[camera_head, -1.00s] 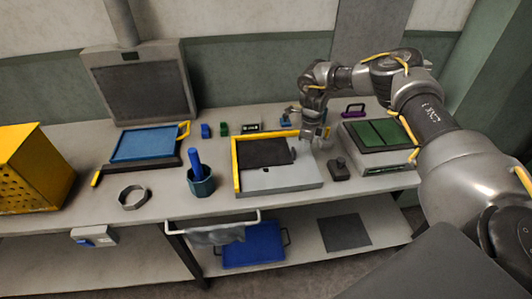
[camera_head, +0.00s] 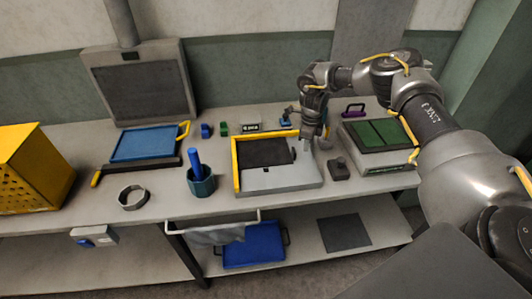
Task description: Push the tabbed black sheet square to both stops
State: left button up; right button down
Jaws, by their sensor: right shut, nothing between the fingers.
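The tabbed black sheet (camera_head: 264,151) lies flat on a light grey plate (camera_head: 290,179), toward its back left. Yellow stops run along the plate's left edge (camera_head: 236,166) and back edge (camera_head: 270,135). The sheet lies close to both, but I cannot tell whether it touches them. My left gripper is not in view.
A dark block with a knob (camera_head: 338,168) stands right of the plate, and a green-topped box (camera_head: 381,137) beyond it. A teal cup with a blue handle (camera_head: 201,182) stands to the left. A blue-topped board (camera_head: 147,144) lies farther left. Small items line the back.

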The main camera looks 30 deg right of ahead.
jog(key=shift+f+b, duration=0.4)
jog(key=shift+f, duration=0.45)
dwell(1.0)
jog(key=shift+a, duration=0.15)
jog(key=shift+w+a+p, duration=0.15)
jog(key=shift+w+a, duration=0.15)
jog(key=shift+a, duration=0.45)
jog(key=shift+w+a+p, duration=0.15)
jog(key=shift+w+a, duration=0.1)
jog(key=shift+a, duration=0.45)
jog(key=shift+d, duration=0.25)
jog(key=shift+s+d, duration=0.15)
jog(key=shift+d, duration=0.15)
jog(key=shift+r, duration=0.15)
